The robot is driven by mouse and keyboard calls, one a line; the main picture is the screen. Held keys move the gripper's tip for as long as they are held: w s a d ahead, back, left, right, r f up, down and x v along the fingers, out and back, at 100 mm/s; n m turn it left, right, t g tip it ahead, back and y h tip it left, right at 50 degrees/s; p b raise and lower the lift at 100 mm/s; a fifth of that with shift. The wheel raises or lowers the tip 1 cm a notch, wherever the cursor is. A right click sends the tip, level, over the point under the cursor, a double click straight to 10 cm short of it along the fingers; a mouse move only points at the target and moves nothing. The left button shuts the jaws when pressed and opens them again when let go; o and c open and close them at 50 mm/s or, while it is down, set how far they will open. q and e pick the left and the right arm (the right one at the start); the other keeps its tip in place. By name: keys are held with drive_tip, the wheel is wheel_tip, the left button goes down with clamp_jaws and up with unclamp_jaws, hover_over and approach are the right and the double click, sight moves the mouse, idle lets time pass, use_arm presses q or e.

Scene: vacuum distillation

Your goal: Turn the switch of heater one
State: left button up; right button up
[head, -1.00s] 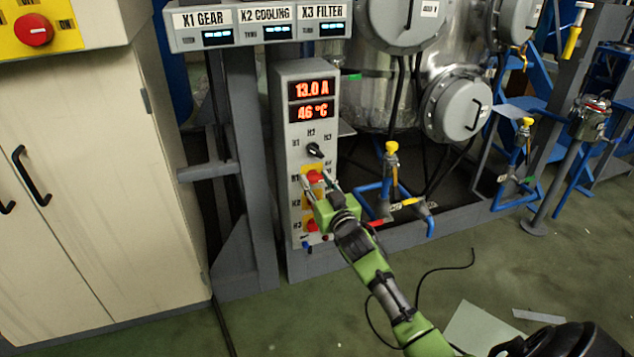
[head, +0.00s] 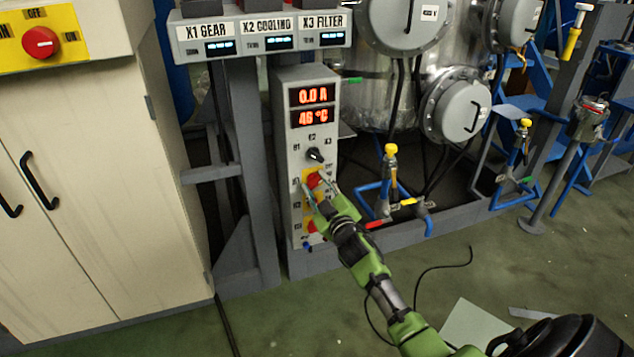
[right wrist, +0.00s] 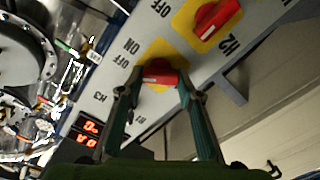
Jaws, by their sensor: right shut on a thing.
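The grey heater panel (head: 285,130) stands at the centre of the head view. Its red displays read 0.0 A and 46 °C. The top red switch (right wrist: 160,73), on a yellow plate, is heater one's. My right gripper (head: 314,180) reaches it from the lower right. In the right wrist view my right gripper (right wrist: 159,82) has a finger on each side of the red knob and is shut on it. The knob lies nearly level in that view, at a different angle from the H2 switch (right wrist: 215,20). My left gripper is not in view.
A black selector knob (head: 314,155) sits just above the gripped switch. The lowest red switch (head: 311,226) is below my gripper. A beige cabinet (head: 95,190) stands at left, blue pipes with a yellow valve (head: 391,150) at right. The green floor in front is mostly clear.

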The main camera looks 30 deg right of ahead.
drive_tip(key=n, duration=0.4)
drive_tip(key=shift+a+f+n, duration=0.1)
drive_tip(key=shift+n, duration=0.2)
drive_tip(key=n, duration=0.5)
drive_tip(key=shift+f+n, duration=0.1)
drive_tip(key=shift+n, duration=0.6)
drive_tip(key=o, duration=1.1)
drive_tip(key=v, duration=1.2)
